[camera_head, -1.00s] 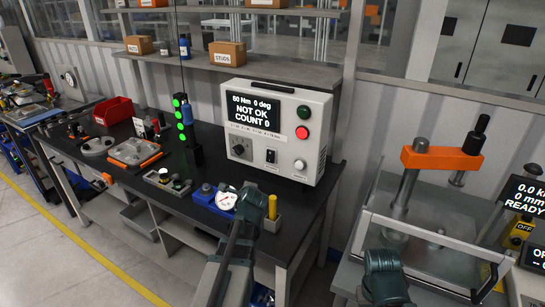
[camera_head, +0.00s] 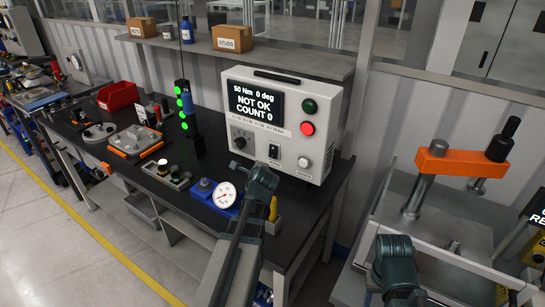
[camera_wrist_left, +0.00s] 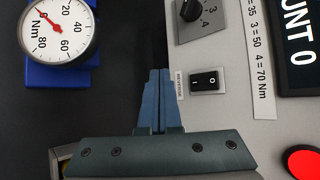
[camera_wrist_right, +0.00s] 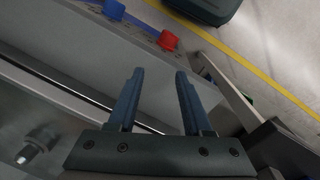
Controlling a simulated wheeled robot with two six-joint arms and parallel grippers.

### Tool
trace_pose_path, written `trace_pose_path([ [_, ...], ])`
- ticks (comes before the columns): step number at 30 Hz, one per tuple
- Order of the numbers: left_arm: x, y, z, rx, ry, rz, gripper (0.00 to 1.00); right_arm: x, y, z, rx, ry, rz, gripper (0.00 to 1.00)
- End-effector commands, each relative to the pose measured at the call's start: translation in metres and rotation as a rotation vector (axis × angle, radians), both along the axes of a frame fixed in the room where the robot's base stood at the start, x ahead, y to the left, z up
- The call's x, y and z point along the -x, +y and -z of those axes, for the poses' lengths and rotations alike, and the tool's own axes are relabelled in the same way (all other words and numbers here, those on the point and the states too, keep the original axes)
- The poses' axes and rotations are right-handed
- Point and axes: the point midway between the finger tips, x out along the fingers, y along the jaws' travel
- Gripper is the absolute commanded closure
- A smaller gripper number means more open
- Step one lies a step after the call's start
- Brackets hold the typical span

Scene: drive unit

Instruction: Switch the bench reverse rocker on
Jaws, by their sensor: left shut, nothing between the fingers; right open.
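The black reverse rocker (camera_head: 274,151) sits low on the front of the grey controller box (camera_head: 318,90). In the left wrist view the rocker (camera_wrist_left: 204,81) shows I and O marks beside a REVERSE label; I cannot tell which half is pressed. My left gripper (camera_wrist_left: 159,72) is shut and empty, its tips beside the rocker and label, apart from the rocker in the picture; the gap in depth is unclear. In the head view its fingers (camera_head: 238,167) point toward the panel. My right gripper (camera_wrist_right: 158,72) is open and empty, away from the controller.
A dial gauge (camera_head: 223,195) on a blue block stands before the controller; the gauge (camera_wrist_left: 60,28) is close to my left gripper. A selector knob (camera_head: 240,143), red button (camera_head: 307,128) and white knob (camera_head: 304,162) surround the rocker. A press (camera_head: 460,165) stands right.

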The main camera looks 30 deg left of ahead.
Motion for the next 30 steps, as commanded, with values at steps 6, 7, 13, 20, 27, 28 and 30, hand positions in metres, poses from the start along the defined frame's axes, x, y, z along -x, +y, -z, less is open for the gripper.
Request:
trace_pose_path([
  [6,-0.009,0.0,0.002,0.0,0.0,0.0,1.0,0.0,0.0,0.002,0.0,0.0,0.0,0.5],
  [7,-0.011,0.0,0.002,0.0,0.0,0.0,1.0,0.0,0.0,0.002,0.0,0.0,0.0,0.5],
  [13,-0.032,-0.002,0.006,0.0,0.001,0.001,1.0,0.0,0.0,0.006,0.0,0.0,0.0,0.5],
  [20,-0.063,-0.004,0.011,0.0,-0.001,0.001,1.0,0.0,0.0,0.011,0.0,0.0,0.0,0.5],
  [27,-0.085,-0.007,0.014,0.0,0.0,0.0,1.0,0.0,0.0,0.014,0.0,0.0,0.0,0.5],
  [28,-0.086,-0.007,0.014,0.0,0.0,0.0,1.0,0.0,0.0,0.014,0.0,0.0,0.0,0.5],
  [30,-0.087,-0.007,0.014,0.0,0.0,0.0,1.0,0.0,0.0,0.014,0.0,0.0,0.0,0.5],
])
